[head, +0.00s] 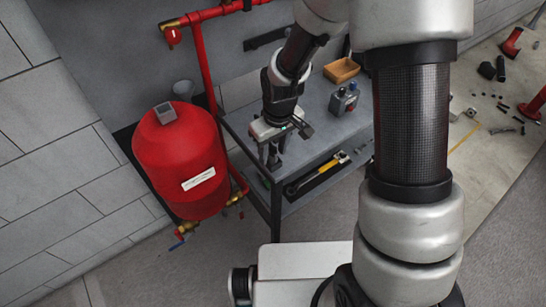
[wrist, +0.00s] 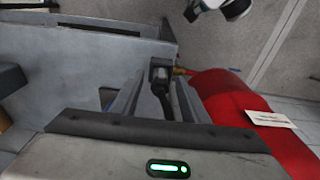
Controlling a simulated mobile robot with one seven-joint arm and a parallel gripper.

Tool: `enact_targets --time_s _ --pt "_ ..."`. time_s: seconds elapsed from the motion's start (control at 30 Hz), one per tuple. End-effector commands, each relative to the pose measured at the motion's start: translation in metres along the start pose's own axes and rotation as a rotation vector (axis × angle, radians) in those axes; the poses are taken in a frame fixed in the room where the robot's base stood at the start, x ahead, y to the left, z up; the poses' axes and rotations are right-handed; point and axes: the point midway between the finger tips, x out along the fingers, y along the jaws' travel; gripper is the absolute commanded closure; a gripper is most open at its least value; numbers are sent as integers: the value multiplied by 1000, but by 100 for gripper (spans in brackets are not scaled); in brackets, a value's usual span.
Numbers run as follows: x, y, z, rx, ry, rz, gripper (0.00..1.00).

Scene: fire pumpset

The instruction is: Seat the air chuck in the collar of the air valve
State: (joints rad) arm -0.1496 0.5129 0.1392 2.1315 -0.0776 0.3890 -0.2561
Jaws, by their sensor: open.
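My gripper (head: 271,160) hangs over the near left part of the grey workbench in the head view, with the red tank to its left. In the wrist view my gripper (wrist: 156,95) is open. A small dark fitting with a black curved stem (wrist: 160,78) shows between its fingers; it may be the air chuck, and I cannot tell whether the fingers touch it. The red tank (head: 180,160) has brass fittings (head: 187,228) at its lower end and stands at the right in the wrist view (wrist: 250,115). I cannot make out the air valve's collar.
The workbench (head: 318,112) carries an orange tray (head: 341,70) and a grey device (head: 343,98). A yellow-and-black tool (head: 318,172) lies on the shelf below. A red pipe (head: 204,62) rises behind the tank. Small parts lie scattered on the floor at right.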

Motion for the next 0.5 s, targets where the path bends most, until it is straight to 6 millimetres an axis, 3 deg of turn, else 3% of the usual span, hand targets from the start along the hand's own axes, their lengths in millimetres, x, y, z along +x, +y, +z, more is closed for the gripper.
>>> enact_targets --time_s 0.2,0.43,0.5 --pt "0 0 0 0 1 1 60" --pt "0 0 0 0 1 1 99" --pt "0 0 -1 0 2 1 100"
